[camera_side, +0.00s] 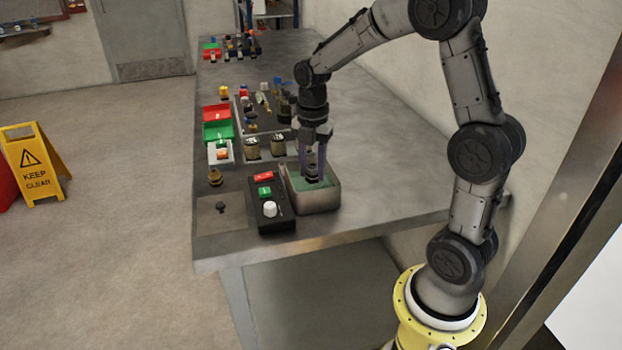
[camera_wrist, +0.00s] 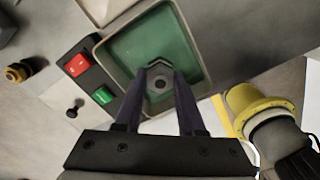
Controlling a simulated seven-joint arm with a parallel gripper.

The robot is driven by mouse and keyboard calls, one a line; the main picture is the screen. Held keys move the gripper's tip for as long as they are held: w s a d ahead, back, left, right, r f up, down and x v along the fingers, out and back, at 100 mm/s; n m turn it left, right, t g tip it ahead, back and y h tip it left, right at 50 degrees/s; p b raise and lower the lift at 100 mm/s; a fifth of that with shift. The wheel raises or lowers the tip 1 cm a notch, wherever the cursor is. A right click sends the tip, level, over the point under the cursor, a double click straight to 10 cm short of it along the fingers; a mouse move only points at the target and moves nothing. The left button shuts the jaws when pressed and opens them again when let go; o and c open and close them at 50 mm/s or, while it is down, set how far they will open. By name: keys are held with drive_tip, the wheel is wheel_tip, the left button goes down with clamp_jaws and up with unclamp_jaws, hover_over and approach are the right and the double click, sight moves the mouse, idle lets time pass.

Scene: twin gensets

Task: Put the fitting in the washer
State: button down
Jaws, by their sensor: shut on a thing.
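The washer (camera_side: 325,200) is a pale rectangular tank with green liquid inside, near the bench's front end. Its rim (camera_wrist: 98,48) and green interior also show in the wrist view. My gripper (camera_side: 312,170) points straight down into the tank opening. In the wrist view, my gripper (camera_wrist: 161,76) is shut on the fitting (camera_wrist: 160,84), a grey hexagonal piece with a round hole. The fitting is within the tank's outline, apart from the walls. I cannot tell whether it touches the liquid or the floor.
Left of the tank is a black control box (camera_side: 266,222) with a red button, a green button and a white knob. A plate (camera_side: 220,228) with a black knob and a brass part (camera_side: 215,177) lie farther left. Red and green bins (camera_side: 217,130) stand behind.

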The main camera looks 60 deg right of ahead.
sight(311, 179)
drive_tip(key=shift+w+d+f, duration=0.1)
drive_tip(key=shift+w+f, duration=0.05)
drive_tip(key=shift+f, duration=0.75)
drive_tip(key=shift+w+f, duration=0.1)
drive_tip(key=shift+f, duration=0.8)
drive_tip(key=shift+f, duration=0.15)
drive_tip(key=c, duration=0.5)
unclamp_jaws()
